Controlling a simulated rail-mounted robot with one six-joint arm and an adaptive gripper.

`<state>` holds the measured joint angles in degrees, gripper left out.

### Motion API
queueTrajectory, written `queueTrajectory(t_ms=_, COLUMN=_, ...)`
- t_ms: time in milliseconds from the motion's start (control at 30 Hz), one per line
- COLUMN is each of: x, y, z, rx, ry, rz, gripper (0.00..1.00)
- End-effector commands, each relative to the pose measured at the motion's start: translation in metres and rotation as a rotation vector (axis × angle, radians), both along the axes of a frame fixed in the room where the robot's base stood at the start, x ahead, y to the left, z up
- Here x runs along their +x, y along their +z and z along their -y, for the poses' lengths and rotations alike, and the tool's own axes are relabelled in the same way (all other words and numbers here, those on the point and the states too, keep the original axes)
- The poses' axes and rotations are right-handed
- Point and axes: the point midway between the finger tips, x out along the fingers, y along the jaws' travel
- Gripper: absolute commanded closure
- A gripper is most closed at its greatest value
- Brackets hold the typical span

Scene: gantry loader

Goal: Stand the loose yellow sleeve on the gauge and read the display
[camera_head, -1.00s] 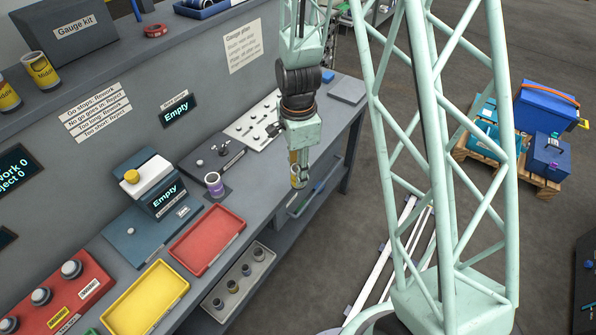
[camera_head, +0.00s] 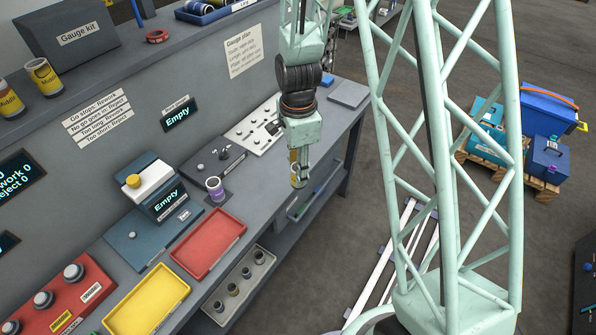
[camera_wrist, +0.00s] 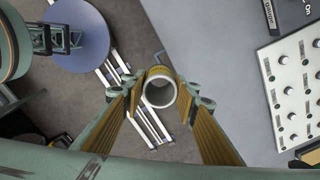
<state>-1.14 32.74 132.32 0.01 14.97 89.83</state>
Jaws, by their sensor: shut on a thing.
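My gripper (camera_head: 299,172) is shut on the yellow sleeve (camera_head: 294,156), in the air by the front edge of the bench. In the wrist view the sleeve (camera_wrist: 160,88) shows end-on between the fingers as a pale open ring with some yellow at its rim. A device with a yellow button (camera_head: 155,183) has a display (camera_head: 168,205) reading "Empty". A small wall display (camera_head: 178,117) also reads "Empty". I cannot tell for sure which display belongs to the gauge. A purple-banded sleeve (camera_head: 215,187) stands on a dark plate left of my gripper.
A red tray (camera_head: 238,221) and a yellow tray (camera_head: 181,287) lie on the bench, with a rack of several small cylinders (camera_head: 211,303) in front. A white board with several pegs (camera_head: 244,130) lies behind. Yellow sleeves (camera_head: 42,74) stand on the upper shelf.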

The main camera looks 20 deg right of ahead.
Motion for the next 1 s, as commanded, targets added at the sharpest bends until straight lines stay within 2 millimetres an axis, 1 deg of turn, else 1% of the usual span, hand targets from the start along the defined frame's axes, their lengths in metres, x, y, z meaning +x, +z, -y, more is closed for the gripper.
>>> queueTrajectory(t_ms=600, x=0.001, y=0.019, z=0.000, rx=0.000, ry=0.000, rz=0.002, gripper=0.88)
queueTrajectory(t_ms=1000, x=0.000, y=0.020, z=0.000, rx=0.000, ry=0.000, rz=0.001, gripper=0.88)
